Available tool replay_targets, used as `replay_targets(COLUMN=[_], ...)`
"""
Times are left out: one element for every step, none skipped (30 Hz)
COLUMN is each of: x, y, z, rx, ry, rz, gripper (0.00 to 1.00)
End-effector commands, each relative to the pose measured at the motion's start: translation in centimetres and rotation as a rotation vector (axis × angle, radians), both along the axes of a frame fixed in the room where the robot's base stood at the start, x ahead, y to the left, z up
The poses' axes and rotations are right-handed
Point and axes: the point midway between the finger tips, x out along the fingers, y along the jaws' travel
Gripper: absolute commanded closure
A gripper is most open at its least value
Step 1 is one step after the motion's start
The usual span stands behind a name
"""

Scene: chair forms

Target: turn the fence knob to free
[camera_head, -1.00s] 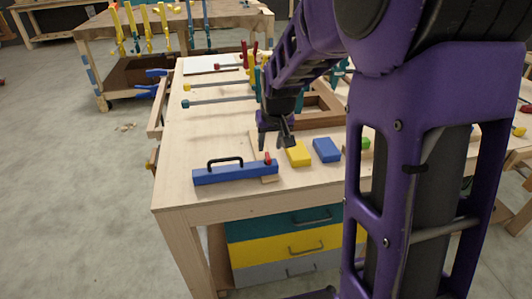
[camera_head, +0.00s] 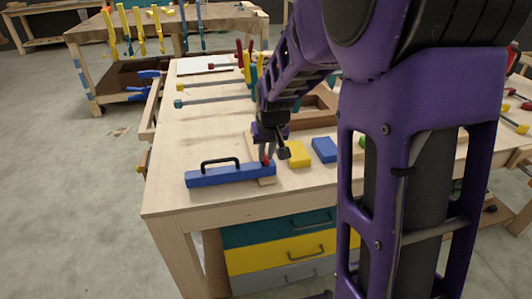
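A long blue fence (camera_head: 228,175) with a black handle lies across the near left of the wooden workbench, over a light wooden strip. The small red knob (camera_head: 266,160) is on top at the fence's right end. My gripper (camera_head: 270,158) points down at the knob from above, its dark fingers around or beside it; the knob is partly hidden behind them. I cannot tell whether the fingers touch the knob or how far apart they are.
A yellow block (camera_head: 299,155) and a blue block (camera_head: 324,150) lie right of the knob. Several bar clamps and wooden frame parts lie farther back. Drawers (camera_head: 291,250) are below the bench top. My purple arm hides much of the right side. The bench's front left corner is clear.

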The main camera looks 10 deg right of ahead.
Motion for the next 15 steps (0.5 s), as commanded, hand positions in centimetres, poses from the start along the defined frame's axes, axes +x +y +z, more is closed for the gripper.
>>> replay_targets(x=[0.0,0.0,0.0,0.01,0.01,0.01,0.01,0.01,0.01,0.01,0.01,0.01,0.01,0.01,0.01], y=[-0.01,-0.01,-0.01,-0.01,-0.01,-0.01,-0.01,-0.01,-0.02,-0.03,-0.04,-0.06,-0.06,-0.07,-0.08], z=[0.0,0.0,0.0,0.0,0.0,0.01,0.0,0.0,0.0,0.0,0.0,-0.01,-0.01,-0.02,-0.03], rx=[0.0,0.0,0.0,0.0,0.0,0.0,0.0,0.0,0.0,0.0,0.0,0.0,0.0,0.001,0.001], ry=[0.0,0.0,0.0,0.0,0.0,0.0,0.0,0.0,0.0,0.0,0.0,0.0,0.0,0.0,0.0], rz=[0.0,0.0,0.0,0.0,0.0,0.0,0.0,0.0,0.001,0.003,0.005,0.011,0.015,0.022,0.033], gripper=[1.0,1.0,1.0,1.0,1.0,1.0,1.0,1.0,1.0,1.0,1.0,1.0,1.0,1.0,1.0])
